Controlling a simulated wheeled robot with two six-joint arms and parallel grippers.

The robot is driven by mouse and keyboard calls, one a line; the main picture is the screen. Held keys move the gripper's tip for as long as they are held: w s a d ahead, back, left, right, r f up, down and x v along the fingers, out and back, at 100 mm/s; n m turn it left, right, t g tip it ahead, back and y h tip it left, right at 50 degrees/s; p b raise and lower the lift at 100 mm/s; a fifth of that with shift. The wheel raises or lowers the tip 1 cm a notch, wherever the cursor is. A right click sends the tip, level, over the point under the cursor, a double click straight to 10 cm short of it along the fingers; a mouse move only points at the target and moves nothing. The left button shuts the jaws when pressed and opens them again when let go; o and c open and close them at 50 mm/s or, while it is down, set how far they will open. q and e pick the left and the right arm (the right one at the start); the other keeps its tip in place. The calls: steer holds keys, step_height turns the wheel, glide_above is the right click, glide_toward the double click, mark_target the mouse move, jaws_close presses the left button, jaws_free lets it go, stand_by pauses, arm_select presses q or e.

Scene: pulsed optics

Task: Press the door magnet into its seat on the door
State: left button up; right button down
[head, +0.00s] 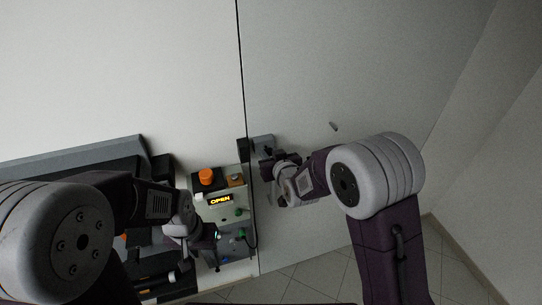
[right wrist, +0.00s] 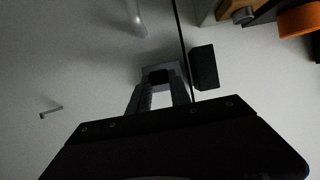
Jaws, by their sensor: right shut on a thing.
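My right gripper (head: 268,160) is at the door (head: 330,70), just right of the dark seam. In the right wrist view its fingers (right wrist: 160,95) are shut on a small dark block, which I take as the door magnet (right wrist: 160,76). A grey square frame (right wrist: 147,71), seemingly the seat, surrounds the block in that view; its grey part also shows in the head view (head: 263,142). I cannot tell how deep the magnet sits.
A black block (right wrist: 203,67) sits across the seam from the seat. The control panel (head: 232,200) has an orange knob (head: 206,176) and a display reading OPEN (head: 220,200). A small peg (head: 333,126) sticks out of the door. The upper door is clear.

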steer(key=shift+w+a+r, duration=0.1)
steer(key=shift+w, duration=0.25)
steer(key=shift+w+a, duration=0.2)
steer(key=shift+w, duration=0.35)
steer(key=c, duration=1.2)
jaws_free()
steer(key=shift+o, duration=0.4)
steer(key=shift+s, duration=0.2)
steer(key=f+b+v, duration=0.1)
steer(key=b+v, duration=0.2)
steer(key=v, duration=0.9)
steer(key=shift+s+d+b, duration=0.15)
steer(key=shift+s+b, duration=0.25)
steer(key=shift+s, duration=0.05)
